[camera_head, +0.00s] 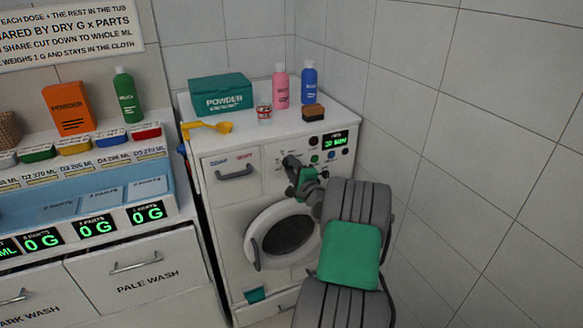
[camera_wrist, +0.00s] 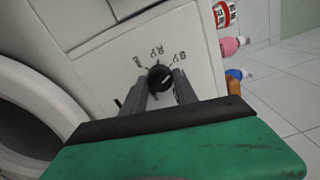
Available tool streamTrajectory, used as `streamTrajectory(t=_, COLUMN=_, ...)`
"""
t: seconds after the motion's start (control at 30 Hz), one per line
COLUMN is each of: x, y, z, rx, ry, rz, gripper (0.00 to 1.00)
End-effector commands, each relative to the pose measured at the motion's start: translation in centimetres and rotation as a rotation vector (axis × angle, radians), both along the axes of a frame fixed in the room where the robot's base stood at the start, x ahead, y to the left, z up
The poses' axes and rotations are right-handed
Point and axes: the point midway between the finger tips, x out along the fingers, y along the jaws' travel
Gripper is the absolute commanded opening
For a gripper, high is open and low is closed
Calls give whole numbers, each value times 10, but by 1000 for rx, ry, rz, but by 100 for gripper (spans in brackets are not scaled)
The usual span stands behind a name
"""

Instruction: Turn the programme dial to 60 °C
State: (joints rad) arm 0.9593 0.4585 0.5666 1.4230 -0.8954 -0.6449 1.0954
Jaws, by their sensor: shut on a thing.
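The programme dial (camera_wrist: 160,78) is a round black knob on the white front panel of the washing machine (camera_head: 215,185). Printed marks stand around it in the wrist view, too small to read surely. My gripper (camera_wrist: 160,84) is at the panel with its two grey fingers on either side of the dial, shut on it. The dial's exact setting cannot be told. A lit display (camera_head: 334,141) on the panel reads about "30 MIN".
A teal powder box (camera_head: 221,97), a yellow scoop (camera_head: 207,127), a pink bottle (camera_head: 280,87), a blue bottle (camera_head: 309,83) and a brown brush (camera_head: 313,112) are on the machine's top. The drawer (camera_head: 232,173) and round door (camera_head: 284,236) appear closed. A tiled wall stands close on the right.

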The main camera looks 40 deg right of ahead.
Motion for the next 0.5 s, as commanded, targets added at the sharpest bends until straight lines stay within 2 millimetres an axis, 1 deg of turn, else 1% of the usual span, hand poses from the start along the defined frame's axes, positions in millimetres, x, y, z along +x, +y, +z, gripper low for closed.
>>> streamTrajectory(t=0.4, x=0, y=0, z=-1, rx=8, ry=0, rz=0, gripper=0)
streamTrajectory(t=0.43, x=0, y=0, z=-1, rx=8, ry=0, rz=0, gripper=37)
streamTrajectory(t=0.5, x=0, y=0, z=-1, rx=7, ry=-1, rz=0, gripper=43)
